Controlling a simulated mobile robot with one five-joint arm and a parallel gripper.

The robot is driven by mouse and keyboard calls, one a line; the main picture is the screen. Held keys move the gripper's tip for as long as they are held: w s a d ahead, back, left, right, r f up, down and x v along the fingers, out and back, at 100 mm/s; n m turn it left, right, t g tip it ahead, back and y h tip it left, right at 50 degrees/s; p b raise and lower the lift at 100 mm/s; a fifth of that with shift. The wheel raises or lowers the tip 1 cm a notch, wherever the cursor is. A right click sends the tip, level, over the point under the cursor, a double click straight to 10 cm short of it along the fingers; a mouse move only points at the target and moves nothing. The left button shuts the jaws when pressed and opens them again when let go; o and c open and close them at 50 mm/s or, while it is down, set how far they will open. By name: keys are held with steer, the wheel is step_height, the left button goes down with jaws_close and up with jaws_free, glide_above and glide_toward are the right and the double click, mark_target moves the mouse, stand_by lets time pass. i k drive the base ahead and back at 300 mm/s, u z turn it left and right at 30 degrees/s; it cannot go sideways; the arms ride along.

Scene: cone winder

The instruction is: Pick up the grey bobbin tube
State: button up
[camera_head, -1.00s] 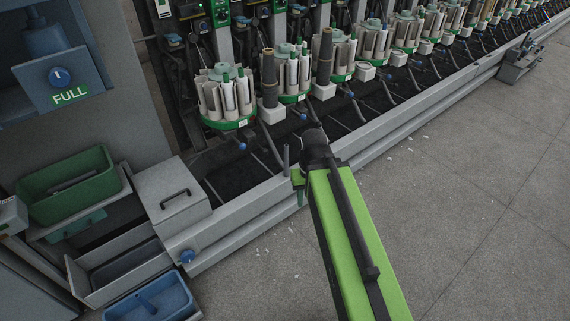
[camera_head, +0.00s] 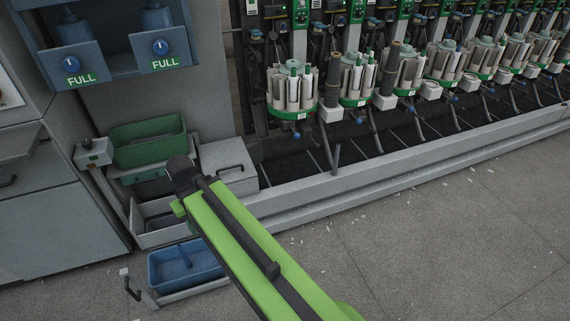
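I cannot tell for sure which thing is the grey bobbin tube. A dark grey-brown tube (camera_head: 332,82) stands upright on a white block at the front of the winder. A second dark tube (camera_head: 389,72) stands the same way to its right. Paler tubes stand in a round magazine (camera_head: 292,92) left of them. My green arm (camera_head: 235,235) reaches up from the bottom, and its dark end lies left of the lidded grey box in the picture. My gripper does not show; it seems hidden beyond the arm.
The lidded grey box (camera_head: 228,158) stands at the winder's left end. A green bin (camera_head: 150,145), an open grey tray (camera_head: 145,238) and a blue tray (camera_head: 190,268) are by my arm. A thin grey post (camera_head: 336,158) rises at the rail.

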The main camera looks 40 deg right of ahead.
mark_target(336, 163)
steer(key=u, duration=1.15)
steer(key=k, duration=0.15)
steer(key=u, duration=1.65)
steer(key=k, duration=2.6)
steer(key=z, duration=1.2)
steer(key=i, duration=1.05)
steer(key=u, duration=0.05)
